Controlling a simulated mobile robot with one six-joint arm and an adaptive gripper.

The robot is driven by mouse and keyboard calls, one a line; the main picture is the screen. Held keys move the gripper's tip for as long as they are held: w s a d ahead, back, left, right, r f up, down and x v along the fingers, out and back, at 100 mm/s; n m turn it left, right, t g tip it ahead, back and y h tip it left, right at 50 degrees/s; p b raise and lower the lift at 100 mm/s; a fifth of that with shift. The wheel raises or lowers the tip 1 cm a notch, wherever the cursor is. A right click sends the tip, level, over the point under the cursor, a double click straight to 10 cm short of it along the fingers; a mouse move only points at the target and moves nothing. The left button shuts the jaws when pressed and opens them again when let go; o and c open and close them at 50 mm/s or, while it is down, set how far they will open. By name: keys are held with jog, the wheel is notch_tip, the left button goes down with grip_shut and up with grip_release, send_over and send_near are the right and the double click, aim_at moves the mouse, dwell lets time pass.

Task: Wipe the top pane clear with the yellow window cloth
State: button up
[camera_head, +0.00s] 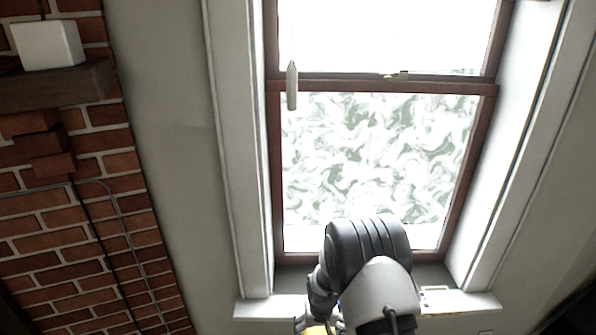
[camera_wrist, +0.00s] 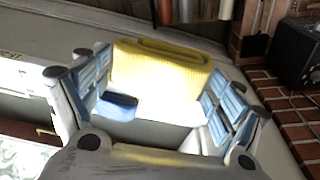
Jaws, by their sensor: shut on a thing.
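The yellow cloth (camera_wrist: 165,65) is folded between the two blue-padded fingers of my gripper (camera_wrist: 160,98) in the wrist view. My gripper is shut on it. In the head view only a bit of yellow cloth (camera_head: 318,330) shows at the bottom edge, below my arm, and my fingers are hidden. The window's top pane (camera_head: 390,35) is bright and looks plain where it shows; its upper part is cut off by the picture edge. The lower pane (camera_head: 375,150) is covered in whitish swirling smears. The cloth is below the panes and apart from them.
A dark red-brown sash rail (camera_head: 350,83) with a brass catch (camera_head: 395,75) divides the panes. A pale pull (camera_head: 292,85) hangs at the left. A white sill (camera_head: 470,301) lies below. A brick wall (camera_head: 70,215) with a mantel shelf (camera_head: 60,82) stands left.

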jog(key=s+d+r, duration=0.3)
jog(key=s+r, duration=0.3)
jog(key=r, duration=0.3)
jog(key=s+d+r, duration=0.4)
jog(key=s+r, duration=0.2)
jog(key=r, duration=0.4)
jog(key=shift+d, duration=0.2)
